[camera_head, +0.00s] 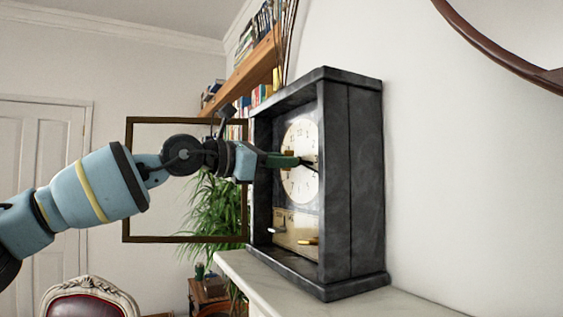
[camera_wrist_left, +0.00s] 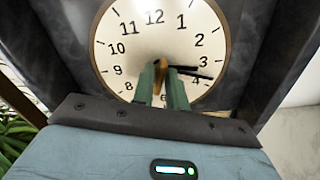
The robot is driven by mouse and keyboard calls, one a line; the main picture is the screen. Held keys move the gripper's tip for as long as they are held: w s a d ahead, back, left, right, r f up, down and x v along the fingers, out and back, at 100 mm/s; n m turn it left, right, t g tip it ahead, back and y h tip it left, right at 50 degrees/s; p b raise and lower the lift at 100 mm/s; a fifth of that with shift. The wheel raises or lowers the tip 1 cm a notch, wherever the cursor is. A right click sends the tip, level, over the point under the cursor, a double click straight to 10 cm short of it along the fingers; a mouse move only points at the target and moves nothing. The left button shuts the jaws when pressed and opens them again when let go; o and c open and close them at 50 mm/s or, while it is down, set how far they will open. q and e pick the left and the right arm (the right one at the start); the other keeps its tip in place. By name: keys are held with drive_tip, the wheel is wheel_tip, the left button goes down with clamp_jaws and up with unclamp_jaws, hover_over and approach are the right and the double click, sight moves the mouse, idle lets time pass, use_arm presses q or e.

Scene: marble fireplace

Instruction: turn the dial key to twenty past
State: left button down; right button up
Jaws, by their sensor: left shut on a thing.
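The clock's white dial (camera_head: 300,185) has black numerals and sits inside a dark stone case (camera_head: 352,180). It also shows in the left wrist view (camera_wrist_left: 135,45). My left gripper (camera_head: 298,161) reaches into the open front of the case, its green fingers at the lower middle of the dial. In the left wrist view it is shut on the brass-coloured dial key (camera_wrist_left: 162,75). Two black hands (camera_wrist_left: 203,70) point right, one just past the 3 and one nearer the 4. The fingers hide the bottom of the dial and most of the key. My right gripper is not in view.
A brown-framed door (camera_head: 125,180) stands swung open left of the case, behind my arm. A gold-coloured lever (camera_head: 308,241) and a silver one (camera_head: 273,230) stick out below the dial. The case stands on a pale mantel (camera_head: 275,292) close to the wall.

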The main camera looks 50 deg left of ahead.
use_arm(q)
drive_tip(key=shift+m, duration=0.9)
drive_tip(key=c, duration=1.5)
unclamp_jaws()
drive_tip(key=shift+c, duration=0.2)
drive_tip(key=b+v, duration=0.2)
drive_tip(key=v, duration=0.5)
drive_tip(key=shift+s, duration=0.4)
drive_tip(key=shift+a, duration=0.15)
